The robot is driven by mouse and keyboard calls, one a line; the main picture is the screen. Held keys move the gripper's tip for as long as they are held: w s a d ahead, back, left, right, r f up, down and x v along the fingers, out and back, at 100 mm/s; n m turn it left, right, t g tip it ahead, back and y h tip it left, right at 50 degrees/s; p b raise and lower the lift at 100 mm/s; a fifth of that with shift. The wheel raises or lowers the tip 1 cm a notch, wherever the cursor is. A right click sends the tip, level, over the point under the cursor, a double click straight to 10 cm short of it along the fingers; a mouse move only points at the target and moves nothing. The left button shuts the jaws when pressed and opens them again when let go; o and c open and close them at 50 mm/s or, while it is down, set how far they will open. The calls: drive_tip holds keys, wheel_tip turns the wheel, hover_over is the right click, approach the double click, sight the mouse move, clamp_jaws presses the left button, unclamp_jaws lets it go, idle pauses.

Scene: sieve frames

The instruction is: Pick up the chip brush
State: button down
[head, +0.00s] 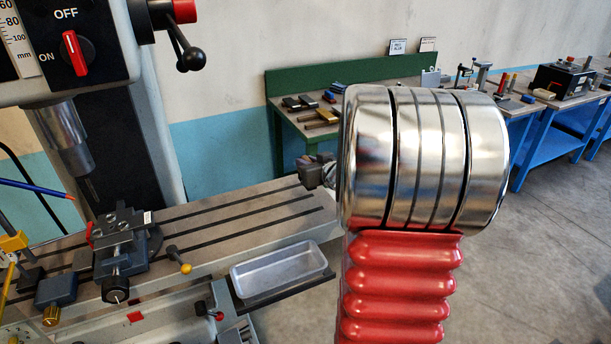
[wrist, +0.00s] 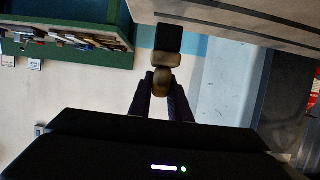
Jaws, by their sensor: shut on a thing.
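The chip brush shows in the wrist view, with dark bristles (wrist: 168,38), a tan band and a short wooden handle (wrist: 163,80). My gripper (wrist: 165,92) is shut on the handle, one dark finger on each side, and the bristles point away from it. In the head view my large metal and red arm hides most of the gripper. A small dark shape (head: 312,174) shows just left of the arm, over the far right end of the slotted machine table (head: 240,212). I cannot tell clearly whether the brush touches the table.
A grey tray (head: 283,272) sits in front of the machine table. A vise (head: 122,245) stands on the table's left, under the drill head (head: 68,145). A green bench (head: 290,135) with tools stands behind, and blue benches (head: 545,140) at right. The floor at right is clear.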

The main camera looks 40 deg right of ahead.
wheel_tip(320, 180, up, 4)
drive_tip(key=shift+r, duration=0.15)
drive_tip(key=shift+s, duration=0.1)
idle(0.9)
